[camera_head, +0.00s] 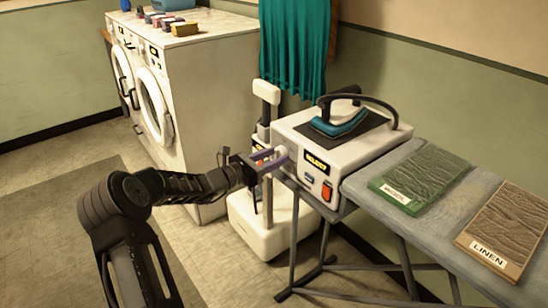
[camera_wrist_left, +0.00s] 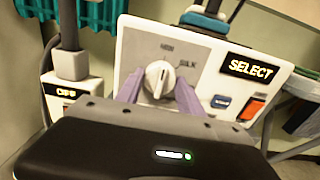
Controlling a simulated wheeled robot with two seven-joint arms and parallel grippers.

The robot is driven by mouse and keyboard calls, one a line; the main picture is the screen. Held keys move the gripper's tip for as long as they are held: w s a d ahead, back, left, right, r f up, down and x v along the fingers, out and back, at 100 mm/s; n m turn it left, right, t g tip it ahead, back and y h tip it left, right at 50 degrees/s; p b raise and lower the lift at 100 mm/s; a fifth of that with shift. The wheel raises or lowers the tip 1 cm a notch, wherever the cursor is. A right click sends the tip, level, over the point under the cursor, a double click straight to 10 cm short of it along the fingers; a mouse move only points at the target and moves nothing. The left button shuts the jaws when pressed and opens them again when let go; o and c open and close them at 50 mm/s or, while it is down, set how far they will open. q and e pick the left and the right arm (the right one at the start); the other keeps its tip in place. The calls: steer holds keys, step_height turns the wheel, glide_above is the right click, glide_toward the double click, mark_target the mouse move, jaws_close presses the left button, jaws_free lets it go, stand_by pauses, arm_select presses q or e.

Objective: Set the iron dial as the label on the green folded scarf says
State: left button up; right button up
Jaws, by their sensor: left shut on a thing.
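The green folded scarf (camera_head: 428,176) lies on the ironing board; its label (camera_head: 396,194) appears to read WOOL. The iron station (camera_head: 345,150) is a white box with a teal iron (camera_head: 341,122) on top. Its pale round dial (camera_wrist_left: 158,76) is on the front panel, with SILK readable at its upper right and a less clear mark above. The dial's exact setting is hard to tell. My left gripper (camera_head: 270,161) is at the panel, its purple fingers shut on the dial from both sides; they also show in the wrist view (camera_wrist_left: 159,92). My right gripper is out of view.
A display (camera_wrist_left: 251,69) reads SELECT, above a blue button (camera_wrist_left: 220,102) and red switch (camera_wrist_left: 251,108). A brown cloth labelled LINEN (camera_head: 508,228) lies on the board (camera_head: 440,222). White washers (camera_head: 190,75) stand behind left. A white steamer-like stand (camera_head: 265,225) is close below my gripper.

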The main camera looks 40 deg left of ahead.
arm_select(q)
steer(key=c, duration=0.4)
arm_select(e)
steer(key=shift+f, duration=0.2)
arm_select(q)
steer(key=shift+f+m+b, duration=0.1)
steer(key=shift+m+b, duration=9.9)
steer(key=shift+b, duration=4.65)
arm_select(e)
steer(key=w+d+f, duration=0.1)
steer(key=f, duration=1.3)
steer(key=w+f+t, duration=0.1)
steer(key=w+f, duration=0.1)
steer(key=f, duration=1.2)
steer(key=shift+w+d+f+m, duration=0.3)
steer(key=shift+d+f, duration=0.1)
arm_select(q)
steer(key=o, duration=1.4)
